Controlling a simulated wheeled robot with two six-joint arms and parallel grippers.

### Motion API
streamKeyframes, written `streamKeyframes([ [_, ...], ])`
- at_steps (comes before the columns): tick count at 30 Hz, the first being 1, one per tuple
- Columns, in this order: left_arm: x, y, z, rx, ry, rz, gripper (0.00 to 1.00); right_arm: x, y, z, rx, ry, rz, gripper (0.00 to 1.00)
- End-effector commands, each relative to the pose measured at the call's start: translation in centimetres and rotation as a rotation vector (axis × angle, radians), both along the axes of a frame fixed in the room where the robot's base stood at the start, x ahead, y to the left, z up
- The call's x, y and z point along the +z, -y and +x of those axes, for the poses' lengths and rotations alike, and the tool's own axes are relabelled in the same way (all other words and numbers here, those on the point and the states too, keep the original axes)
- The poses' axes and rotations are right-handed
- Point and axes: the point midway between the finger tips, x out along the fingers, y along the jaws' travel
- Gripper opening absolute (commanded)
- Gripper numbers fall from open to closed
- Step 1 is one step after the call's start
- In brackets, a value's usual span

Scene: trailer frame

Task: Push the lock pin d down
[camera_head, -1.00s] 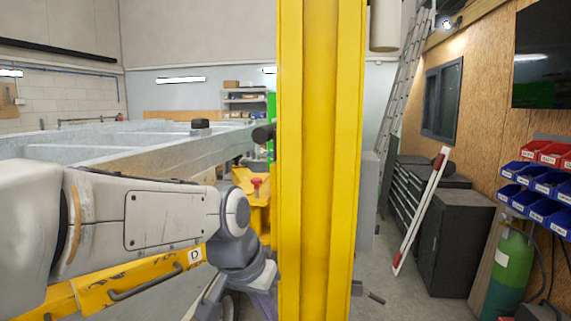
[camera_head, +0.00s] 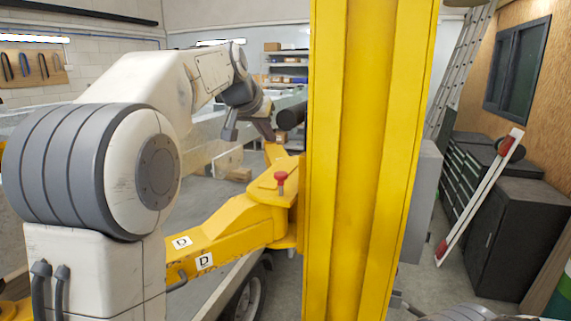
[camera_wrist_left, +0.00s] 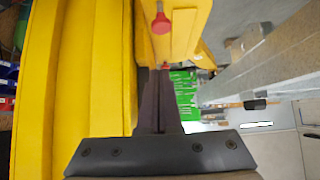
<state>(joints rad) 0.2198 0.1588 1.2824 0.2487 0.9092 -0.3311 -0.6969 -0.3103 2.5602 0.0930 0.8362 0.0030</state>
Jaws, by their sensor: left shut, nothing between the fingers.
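The lock pin d (camera_head: 281,178) has a red knob. It stands upright on the pivot of the yellow lift arm (camera_head: 228,225), which carries two D labels. My left gripper (camera_head: 266,128) is shut and empty. In the head view it shows higher than the knob, beyond and a little left of it, apart from it. In the left wrist view the shut dark fingers (camera_wrist_left: 158,82) point away from the camera. A red knob (camera_wrist_left: 161,23) shows past them at the top, and a smaller red one (camera_wrist_left: 165,66) shows near the tips. I cannot tell which is pin d.
The yellow post (camera_head: 365,160) stands just right of the pin. A dark round bar end (camera_head: 291,116) shows close to the gripper. A wheel (camera_head: 247,296) is below the lift arm. A dark cabinet (camera_head: 520,235) and a leaning white bar (camera_head: 480,195) are at right.

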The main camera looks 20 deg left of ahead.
Motion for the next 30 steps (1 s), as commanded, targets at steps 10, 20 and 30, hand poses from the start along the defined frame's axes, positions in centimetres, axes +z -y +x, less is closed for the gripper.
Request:
streamKeyframes([
  [10, -0.8, -0.8, 0.6, 0.011, -0.003, -0.001, 0.0, 0.5, 0.0, 0.0, 0.0, 0.0, 0.0, 0.5],
  [20, -5.2, -0.5, 5.5, 0.01, -0.007, -0.002, 0.0, 3.1, 0.0, 0.0, 0.004, 0.0, 0.0, 0.5],
  [30, -10.0, -0.2, 7.2, 0.007, -0.004, -0.002, 0.0, 4.5, 0.0, 0.0, 0.007, 0.001, 0.0, 0.5],
])
